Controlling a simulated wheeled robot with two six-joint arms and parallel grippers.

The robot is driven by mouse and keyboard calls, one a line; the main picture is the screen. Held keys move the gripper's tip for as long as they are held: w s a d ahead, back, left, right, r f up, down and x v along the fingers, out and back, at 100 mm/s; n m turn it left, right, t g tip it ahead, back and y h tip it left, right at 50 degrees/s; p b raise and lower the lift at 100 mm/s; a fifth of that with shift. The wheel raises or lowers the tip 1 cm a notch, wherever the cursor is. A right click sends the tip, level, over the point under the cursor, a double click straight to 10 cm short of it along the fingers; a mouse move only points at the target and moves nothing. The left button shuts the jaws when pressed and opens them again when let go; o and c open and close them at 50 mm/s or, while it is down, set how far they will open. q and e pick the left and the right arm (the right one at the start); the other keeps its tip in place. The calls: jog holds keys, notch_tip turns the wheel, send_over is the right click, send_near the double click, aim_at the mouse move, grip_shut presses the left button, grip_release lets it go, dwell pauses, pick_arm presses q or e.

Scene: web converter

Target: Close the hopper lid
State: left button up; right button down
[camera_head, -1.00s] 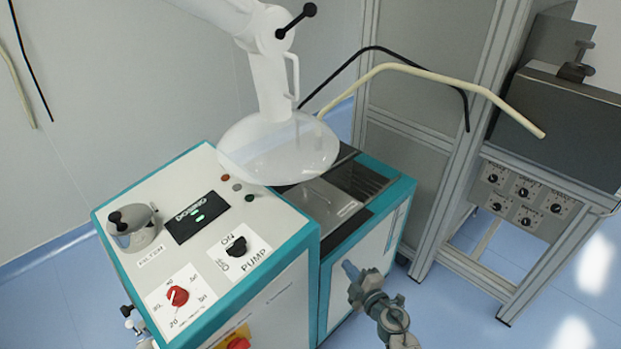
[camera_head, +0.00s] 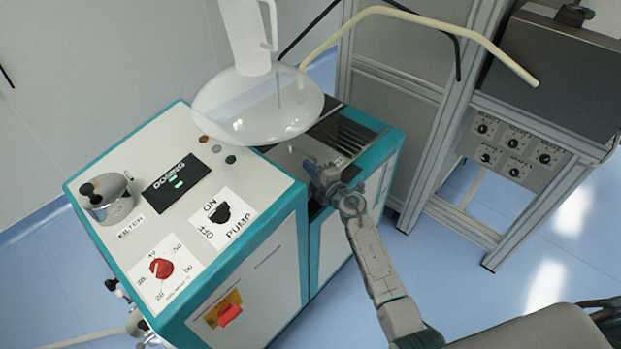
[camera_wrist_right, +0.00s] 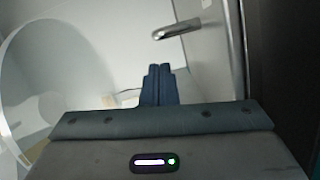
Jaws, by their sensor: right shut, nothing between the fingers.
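The left gripper is not in view.
The control panel with a red knob (camera_head: 161,268) and black pump switch (camera_head: 220,212) is to the left. A metal frame (camera_head: 440,130) stands at right. Blue floor is open in front.

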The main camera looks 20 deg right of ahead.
jog(key=shift+w+d+f, duration=0.15)
jog(key=shift+w+d, duration=0.15)
jog(key=shift+d, duration=0.15)
jog(key=shift+w+d, duration=0.1)
jog(key=shift+d, duration=0.15)
jog(key=shift+w, duration=0.1)
jog(key=shift+d, duration=0.2)
pick_arm(q)
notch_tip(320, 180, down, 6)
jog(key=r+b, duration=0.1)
jog(key=b, duration=0.5)
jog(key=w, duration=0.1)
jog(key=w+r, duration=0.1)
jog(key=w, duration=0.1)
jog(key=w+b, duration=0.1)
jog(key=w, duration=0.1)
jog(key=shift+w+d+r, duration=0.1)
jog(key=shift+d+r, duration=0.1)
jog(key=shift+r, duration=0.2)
pick_arm(e)
jog(key=w+d, duration=0.6)
jog(key=d, duration=0.3)
jog(key=w+d, duration=0.6)
jog(key=d, duration=0.3)
jog(key=shift+r, duration=0.2)
